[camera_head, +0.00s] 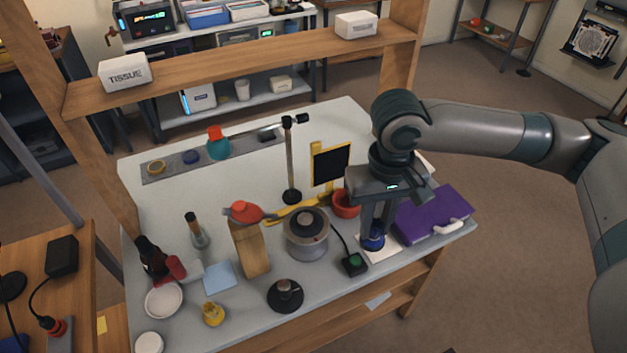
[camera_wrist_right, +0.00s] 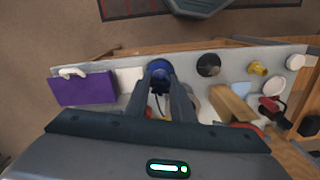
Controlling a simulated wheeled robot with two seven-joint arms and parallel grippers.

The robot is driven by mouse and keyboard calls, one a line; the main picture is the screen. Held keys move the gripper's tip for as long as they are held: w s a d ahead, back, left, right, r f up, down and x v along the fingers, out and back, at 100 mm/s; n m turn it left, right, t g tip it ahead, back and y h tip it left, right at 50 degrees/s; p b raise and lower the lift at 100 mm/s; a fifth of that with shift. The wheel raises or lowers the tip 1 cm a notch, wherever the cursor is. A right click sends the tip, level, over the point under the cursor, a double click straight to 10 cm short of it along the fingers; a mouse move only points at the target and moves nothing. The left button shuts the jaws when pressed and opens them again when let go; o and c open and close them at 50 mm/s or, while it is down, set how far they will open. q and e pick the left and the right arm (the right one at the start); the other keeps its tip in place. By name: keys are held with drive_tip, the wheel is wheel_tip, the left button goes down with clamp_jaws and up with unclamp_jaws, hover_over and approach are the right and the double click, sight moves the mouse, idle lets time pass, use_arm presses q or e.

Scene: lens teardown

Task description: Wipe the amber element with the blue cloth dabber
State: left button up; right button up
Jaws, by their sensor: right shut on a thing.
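A small amber-yellow piece (camera_head: 213,314), which looks like the amber element, stands near the front left edge, well apart from the gripper. It also shows in the right wrist view (camera_wrist_right: 257,68). My left gripper is in neither view.
A purple case (camera_head: 433,213) lies right of the gripper, with a red bowl (camera_head: 346,204) behind it. A grey round pot (camera_head: 306,247), a wooden block (camera_head: 252,252), a black round base (camera_head: 286,303) and a light blue square (camera_head: 220,278) stand between dabber and amber piece.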

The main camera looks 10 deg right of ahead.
drive_tip(key=shift+w, duration=0.1)
drive_tip(key=shift+w+a+r+n+p, duration=0.1)
drive_tip(key=shift+w+a+n+p, duration=0.1)
drive_tip(key=shift+w+n+p, duration=0.3)
drive_tip(key=w+a+f+n+p, duration=0.1)
drive_tip(key=w+a+n+p, duration=0.3)
drive_tip(key=n, duration=1.2)
drive_tip(key=w+a+f+n+p, duration=0.2)
drive_tip(key=w+a+n+p, duration=0.3)
drive_tip(key=w+n, duration=0.6)
drive_tip(key=n, duration=0.5)
drive_tip(key=shift+a+f+p, duration=0.25)
drive_tip(key=shift+f+p, duration=0.05)
drive_tip(key=shift+p, duration=0.05)
drive_tip(key=shift+f, duration=0.15)
